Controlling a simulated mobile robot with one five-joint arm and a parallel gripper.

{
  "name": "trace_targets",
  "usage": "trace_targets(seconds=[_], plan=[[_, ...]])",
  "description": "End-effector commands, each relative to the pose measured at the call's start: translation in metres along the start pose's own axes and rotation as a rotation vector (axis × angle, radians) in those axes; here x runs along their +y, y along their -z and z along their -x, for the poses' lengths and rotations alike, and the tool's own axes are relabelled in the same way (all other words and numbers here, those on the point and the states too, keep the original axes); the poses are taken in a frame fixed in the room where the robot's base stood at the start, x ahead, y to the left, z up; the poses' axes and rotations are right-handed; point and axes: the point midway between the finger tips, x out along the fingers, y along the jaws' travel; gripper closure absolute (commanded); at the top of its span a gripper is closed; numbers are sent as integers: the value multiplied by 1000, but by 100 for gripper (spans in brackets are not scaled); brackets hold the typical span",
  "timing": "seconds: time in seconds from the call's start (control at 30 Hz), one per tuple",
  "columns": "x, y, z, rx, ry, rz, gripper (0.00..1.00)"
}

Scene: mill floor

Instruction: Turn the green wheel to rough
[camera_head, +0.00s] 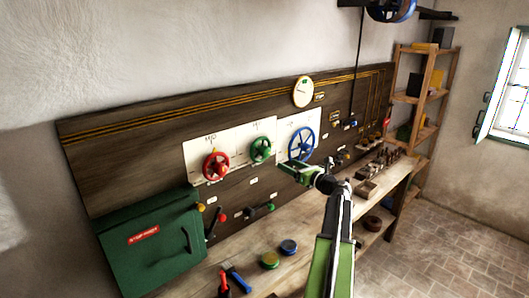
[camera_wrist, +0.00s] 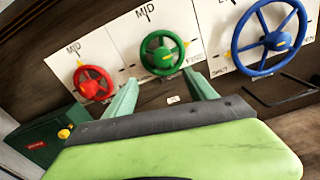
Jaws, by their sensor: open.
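The green wheel (camera_head: 260,150) is mounted on a white panel on the dark board, between a red wheel and a blue wheel. In the wrist view the green wheel (camera_wrist: 162,54) shows whole, with a yellow mark at its right rim. A "MID" label stands above it; the smaller labels beside it are too small to read surely. My gripper (camera_head: 287,167) is just right of and below the green wheel in the head view. In the wrist view its two green fingers (camera_wrist: 160,78) are spread below the wheel, empty, and apparently not gripping the rim.
The red wheel (camera_head: 216,166) is to the left and the blue wheel (camera_head: 302,144) to the right. A green cabinet (camera_head: 150,245) stands at the lower left. Levers with coloured knobs stick out below the wheels. The workbench (camera_head: 312,221) holds small items along its length.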

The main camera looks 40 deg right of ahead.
Motion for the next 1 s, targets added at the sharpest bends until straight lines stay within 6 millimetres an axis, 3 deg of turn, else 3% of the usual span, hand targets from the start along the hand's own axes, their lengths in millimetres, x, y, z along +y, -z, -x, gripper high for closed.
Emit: trace_targets(seconds=[0.17,0.63,0.8,1.0], plan=[[-9,-1,-27,0,9,2,36],[-18,-2,-135,-1,17,4,36],[-18,-2,-154,-1,18,5,36],[-17,-2,-158,-1,20,5,36]])
